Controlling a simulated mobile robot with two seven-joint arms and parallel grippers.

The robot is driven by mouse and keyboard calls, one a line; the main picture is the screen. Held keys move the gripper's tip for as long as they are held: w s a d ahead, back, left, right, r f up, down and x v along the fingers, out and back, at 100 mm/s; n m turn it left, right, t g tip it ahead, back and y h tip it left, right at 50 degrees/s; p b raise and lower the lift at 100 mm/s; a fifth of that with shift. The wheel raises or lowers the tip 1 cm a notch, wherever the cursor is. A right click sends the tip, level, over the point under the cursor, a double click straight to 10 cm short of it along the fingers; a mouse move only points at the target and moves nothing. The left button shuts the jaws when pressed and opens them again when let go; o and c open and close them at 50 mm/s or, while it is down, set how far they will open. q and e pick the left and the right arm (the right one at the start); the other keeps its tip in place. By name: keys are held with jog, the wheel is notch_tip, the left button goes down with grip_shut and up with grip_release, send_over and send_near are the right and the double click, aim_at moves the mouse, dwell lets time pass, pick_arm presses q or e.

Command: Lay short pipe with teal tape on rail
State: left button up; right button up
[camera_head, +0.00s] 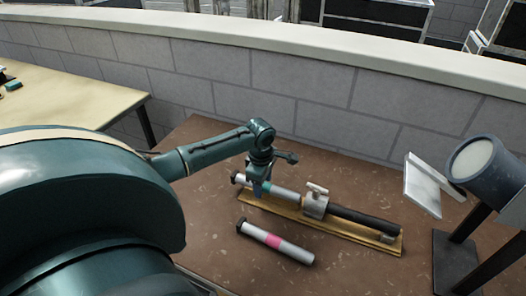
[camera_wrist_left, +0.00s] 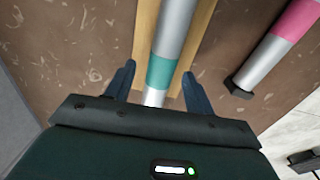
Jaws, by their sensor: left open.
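The short silver pipe with teal tape (camera_wrist_left: 175,25) lies lengthwise along the wooden rail (camera_head: 345,237). Its teal band shows between my left gripper's fingers in the left wrist view. In the head view the pipe's silver part (camera_head: 284,194) shows right of the gripper, and its dark end points left. My left gripper (camera_head: 261,190) is over the pipe. Its fingers are open, one on each side of the pipe, with visible gaps in the left wrist view (camera_wrist_left: 158,72). The rail also shows beneath the pipe there (camera_wrist_left: 145,28). My right gripper is not in view.
A pink-taped silver pipe (camera_head: 276,241) lies on the brown tabletop (camera_head: 215,225) in front of the rail. A metal clamp (camera_head: 315,204) and a black pipe (camera_head: 365,221) are on the rail. A lamp-like dark cylinder (camera_head: 490,175) stands at right. A grey block wall (camera_head: 300,85) is behind.

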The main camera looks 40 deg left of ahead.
pick_arm(q)
notch_tip(320, 180, up, 13)
jog(key=s, duration=0.1)
dwell(0.4)
jog(key=shift+s+d, duration=0.1)
